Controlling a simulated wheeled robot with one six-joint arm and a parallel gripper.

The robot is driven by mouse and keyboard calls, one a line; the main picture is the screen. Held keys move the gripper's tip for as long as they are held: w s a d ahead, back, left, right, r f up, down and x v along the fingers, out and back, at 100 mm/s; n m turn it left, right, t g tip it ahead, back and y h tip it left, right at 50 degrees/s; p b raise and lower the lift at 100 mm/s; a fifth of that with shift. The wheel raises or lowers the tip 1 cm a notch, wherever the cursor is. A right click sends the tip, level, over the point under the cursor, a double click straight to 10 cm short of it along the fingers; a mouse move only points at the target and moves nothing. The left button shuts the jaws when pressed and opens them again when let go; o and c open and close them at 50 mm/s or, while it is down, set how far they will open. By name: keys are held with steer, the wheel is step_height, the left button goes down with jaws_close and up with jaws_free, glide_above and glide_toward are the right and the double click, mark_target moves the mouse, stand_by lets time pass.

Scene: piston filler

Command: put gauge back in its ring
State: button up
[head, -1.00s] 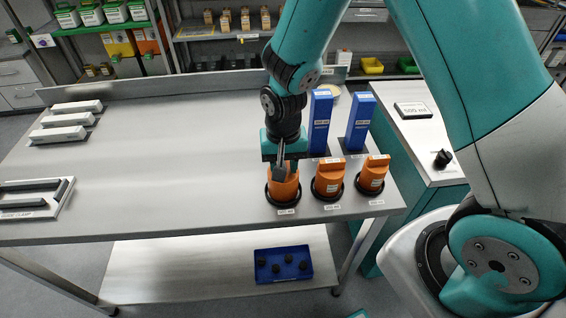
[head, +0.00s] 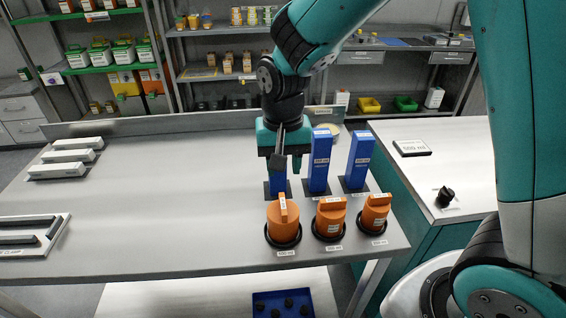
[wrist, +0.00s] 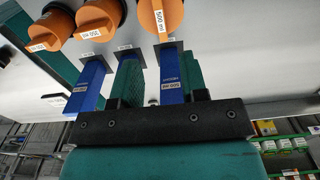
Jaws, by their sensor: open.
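Three orange gauges stand in black rings at the table's right front: the large 500 ml gauge (head: 284,226) on the left, the 350 ml gauge (head: 330,219) in the middle, the 250 ml gauge (head: 375,214) on the right. The large gauge appears upright inside its ring (head: 284,243), handle on top. It also shows in the wrist view (wrist: 166,12). My gripper (head: 287,168) is open and empty, above and behind the large gauge, by the left blue block (head: 279,185). The wrist view shows that block (wrist: 170,75) between my fingers (wrist: 161,55); contact cannot be told.
Two more blue blocks, one (head: 320,160) in the middle and one (head: 358,158) at the right, stand close to my gripper. White bars (head: 70,157) and a clamp plate (head: 30,236) lie at the left. The table's middle is clear. A side counter (head: 440,165) stands right.

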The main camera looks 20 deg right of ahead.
steer(key=s+a+r+n+y, duration=0.2)
steer(key=s+r+n, duration=0.3)
steer(key=s, duration=0.4)
steer(key=s+a+r+n+y, duration=0.2)
steer(key=s+r+n, duration=0.3)
steer(key=s, duration=0.4)
steer(key=shift+s+a+r+n, duration=0.15)
steer(key=shift+s+a+n, duration=0.15)
steer(key=shift+a+n, duration=0.1)
